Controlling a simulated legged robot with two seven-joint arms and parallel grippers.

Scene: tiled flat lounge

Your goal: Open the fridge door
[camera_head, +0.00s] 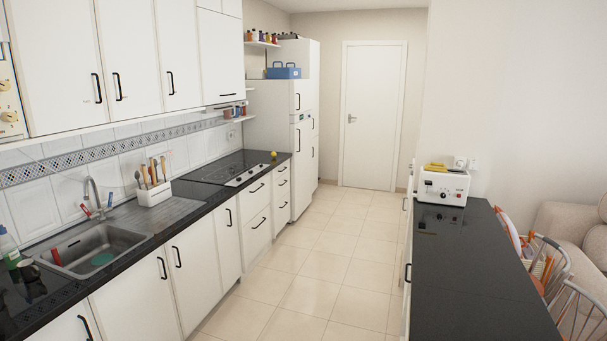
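A tall white unit (302,167), which looks like the fridge, stands at the far end of the left counter run. Its front faces right, onto the aisle, with an upper and a lower door. Dark vertical handles show on both, one on the upper door (298,101) and one on the lower door (298,140). Both doors look shut. A blue box (283,72) sits on top. Another tall white cabinet (313,75) stands just behind it. Neither of my grippers is in view.
The tiled aisle (330,250) is clear up to a closed white door (372,118). The left counter (155,225) has a sink and hob. A dark-topped counter (470,270) with a white toaster (444,187) bounds the right. Chairs (550,265) stand beyond it.

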